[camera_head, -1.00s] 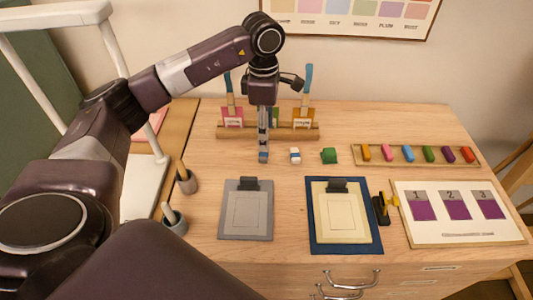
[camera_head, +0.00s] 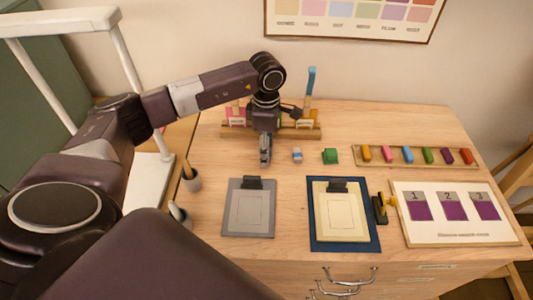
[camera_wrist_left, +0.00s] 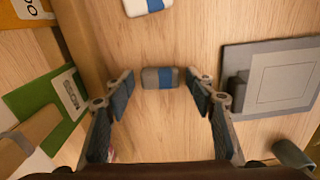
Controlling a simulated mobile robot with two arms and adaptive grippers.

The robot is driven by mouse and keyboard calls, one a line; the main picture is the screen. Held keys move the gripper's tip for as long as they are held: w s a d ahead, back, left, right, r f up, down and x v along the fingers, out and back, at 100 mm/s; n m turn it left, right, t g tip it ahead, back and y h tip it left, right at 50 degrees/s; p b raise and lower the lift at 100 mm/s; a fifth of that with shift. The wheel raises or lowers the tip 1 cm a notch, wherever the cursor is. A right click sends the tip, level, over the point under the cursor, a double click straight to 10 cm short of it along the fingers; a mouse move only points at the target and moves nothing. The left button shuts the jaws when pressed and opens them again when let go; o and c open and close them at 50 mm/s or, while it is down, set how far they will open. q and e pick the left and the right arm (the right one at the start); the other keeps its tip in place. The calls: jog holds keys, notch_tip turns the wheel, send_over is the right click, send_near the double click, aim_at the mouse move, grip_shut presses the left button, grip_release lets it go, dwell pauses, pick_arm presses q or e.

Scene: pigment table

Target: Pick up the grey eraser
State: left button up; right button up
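The grey eraser (camera_wrist_left: 151,78) with a blue band lies on the wooden table in the left wrist view. It sits between the fingertips of my left gripper (camera_wrist_left: 160,84), which is open around it, fingers spread on both sides. In the head view my left gripper (camera_head: 265,161) points down over the back of the table and hides the grey eraser. My right gripper is not in view.
A wooden rack (camera_head: 302,133) stands close behind. A grey clipboard (camera_head: 249,208) lies in front.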

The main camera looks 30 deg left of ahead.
pick_arm(q)
jog(key=c, duration=0.8)
jog(key=shift+r, duration=0.15)
notch_tip(320, 180, up, 20)
jog(key=b, duration=0.2)
